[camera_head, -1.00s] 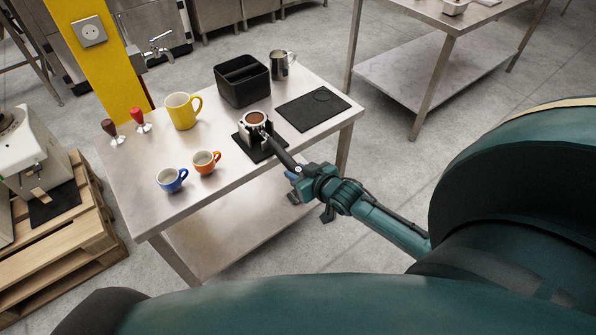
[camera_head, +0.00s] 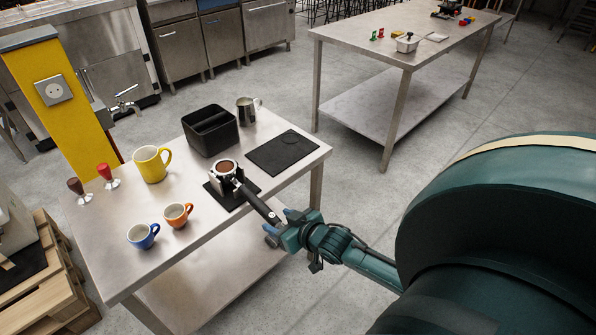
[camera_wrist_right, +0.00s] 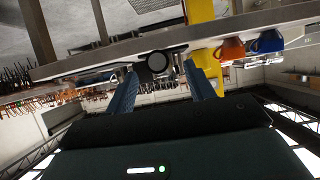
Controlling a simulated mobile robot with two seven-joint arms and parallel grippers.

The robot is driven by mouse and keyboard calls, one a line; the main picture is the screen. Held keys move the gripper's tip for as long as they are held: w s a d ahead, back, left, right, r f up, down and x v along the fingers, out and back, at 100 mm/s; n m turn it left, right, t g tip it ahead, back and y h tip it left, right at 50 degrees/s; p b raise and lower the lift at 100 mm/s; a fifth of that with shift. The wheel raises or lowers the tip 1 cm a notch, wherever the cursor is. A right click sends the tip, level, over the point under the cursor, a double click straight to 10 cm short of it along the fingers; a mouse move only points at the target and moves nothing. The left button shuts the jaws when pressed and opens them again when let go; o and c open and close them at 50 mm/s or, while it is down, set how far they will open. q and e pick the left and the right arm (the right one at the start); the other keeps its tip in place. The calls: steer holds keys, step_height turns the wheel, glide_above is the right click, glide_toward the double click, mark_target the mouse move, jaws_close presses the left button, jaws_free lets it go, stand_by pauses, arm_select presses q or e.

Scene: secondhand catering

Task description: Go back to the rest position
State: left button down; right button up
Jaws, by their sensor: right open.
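The portafilter (camera_head: 225,168), filled with brown grounds, sits on a black stand on the steel table (camera_head: 190,262). Its black handle (camera_head: 257,205) points over the table's front edge. My right gripper (camera_head: 278,222) is open at the handle's end, with nothing clamped. In the right wrist view, the round handle end (camera_wrist_right: 157,62) shows between and beyond the two spread blue fingers (camera_wrist_right: 160,84); I cannot tell the exact gap. My left gripper is not in view.
On the table are a yellow mug (camera_head: 151,166), orange cup (camera_head: 177,215), blue cup (camera_head: 142,236), black knock box (camera_head: 209,132), steel pitcher (camera_head: 246,111), black mat (camera_head: 283,152) and two tampers (camera_head: 107,176). A second steel table (camera_head: 390,48) stands behind. Floor between the tables is clear.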

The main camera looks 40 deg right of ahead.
steer(key=a+v, duration=0.1)
steer(key=v, duration=0.8)
steer(key=s+a+f+n+g+y, duration=0.1)
steer(key=s+a, duration=0.3)
steer(key=a, duration=0.4)
steer(key=s+a+f+n+g+y, duration=0.1)
steer(key=s+a+f, duration=0.2)
steer(key=a, duration=0.5)
steer(key=shift+s+f, duration=0.25)
steer(key=shift+s, duration=0.2)
